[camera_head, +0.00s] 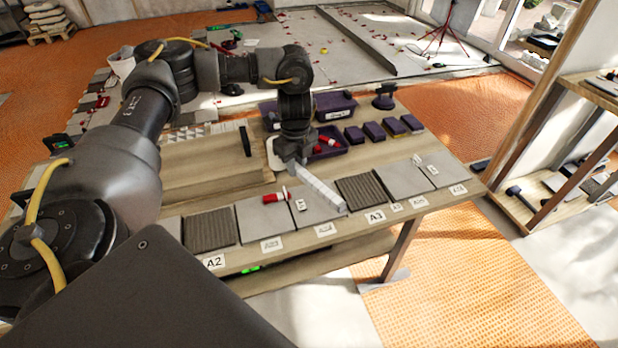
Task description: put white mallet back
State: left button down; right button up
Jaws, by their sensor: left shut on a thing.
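My left gripper (291,163) hangs over the workbench, jaws pointing down. It is shut on what looks like the white mallet (273,152). A rounded white part shows just left of the jaws, partly hidden by the gripper. A pale long bar (322,190) slants down to the right from the jaws, over the grey tiles. I cannot tell for sure whether this bar is the mallet's handle or a separate piece. My right gripper is not in view.
Grey tiles with labels (375,216) line the bench's front edge. A purple bin (332,148) with red pieces and several dark purple blocks (373,131) stand behind. A dark mallet (514,190) lies on the right shelf.

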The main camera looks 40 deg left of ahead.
pick_arm(q)
jog(key=w+f, duration=0.3)
jog(key=w+f+b, duration=0.1)
jog(key=f, duration=0.1)
jog(key=shift+w+d+f, duration=0.15)
jog(key=shift+w+d, duration=0.05)
jog(key=shift+d, duration=0.1)
jog(key=shift+w+f, duration=0.15)
jog(key=shift+w, duration=0.05)
jog(key=shift+w+d+f, duration=0.1)
jog(key=shift+f, duration=0.1)
notch_tip(320, 180, down, 2)
jog(key=shift+f+b, duration=0.25)
jog(key=shift+b, duration=0.2)
jog(key=shift+f, duration=0.35)
jog(key=shift+r, duration=0.1)
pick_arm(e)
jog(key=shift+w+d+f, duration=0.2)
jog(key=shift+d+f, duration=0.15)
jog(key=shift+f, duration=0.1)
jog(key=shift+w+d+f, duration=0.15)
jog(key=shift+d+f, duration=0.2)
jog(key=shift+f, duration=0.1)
